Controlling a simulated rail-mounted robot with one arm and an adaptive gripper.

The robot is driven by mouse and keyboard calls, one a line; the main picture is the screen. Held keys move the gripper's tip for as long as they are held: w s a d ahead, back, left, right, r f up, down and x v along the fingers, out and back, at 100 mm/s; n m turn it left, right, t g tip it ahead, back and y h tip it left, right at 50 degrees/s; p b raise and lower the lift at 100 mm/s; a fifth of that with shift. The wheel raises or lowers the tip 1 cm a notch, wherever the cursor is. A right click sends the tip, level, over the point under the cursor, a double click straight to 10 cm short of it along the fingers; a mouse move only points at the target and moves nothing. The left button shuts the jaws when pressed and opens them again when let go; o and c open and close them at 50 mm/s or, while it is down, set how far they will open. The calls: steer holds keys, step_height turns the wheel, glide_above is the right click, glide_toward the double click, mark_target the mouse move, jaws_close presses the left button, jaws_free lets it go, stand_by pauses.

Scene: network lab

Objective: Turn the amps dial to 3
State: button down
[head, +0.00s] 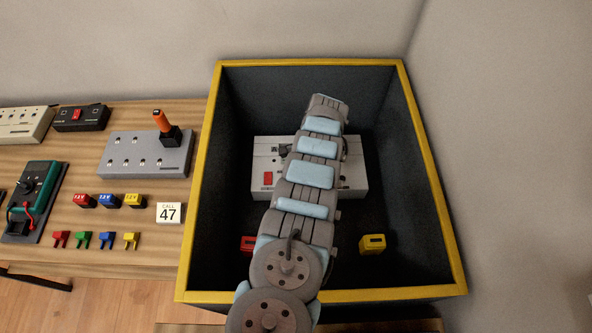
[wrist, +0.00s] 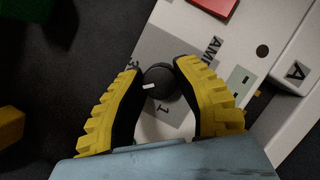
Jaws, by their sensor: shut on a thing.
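The amps dial (wrist: 158,79) is a round black knob with a white pointer mark, seen in the wrist view on a white panel. In the head view, the white power unit (head: 349,180) sits inside the dark box, and my arm hides the dial and the gripper.
The box has a yellow rim (head: 440,210) and dark walls around the unit. A yellow block (head: 372,243) and a partly hidden red block (head: 247,243) lie on its floor.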

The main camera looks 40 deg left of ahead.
steer(key=m+y+p, duration=0.1)
steer(key=m+p, duration=0.3)
steer(key=shift+s+d+r+m+y+p, duration=0.1)
steer(key=shift+r+m+y+p, duration=0.1)
steer(key=shift+m+y+p, duration=0.15)
steer(key=m+t+y+p, duration=0.1)
steer(key=m+p, duration=0.1)
steer(key=shift+f+m, duration=0.1)
steer(key=shift+m, duration=0.25)
steer(key=shift+f+m+t+p, duration=0.1)
steer(key=shift+m+t+p, duration=0.2)
steer(key=shift+m+p, duration=0.35)
steer(key=c, duration=0.7)
jaws_free()
steer(key=shift+y, duration=0.25)
steer(key=shift+c, duration=0.2)
steer(key=v, duration=1.2)
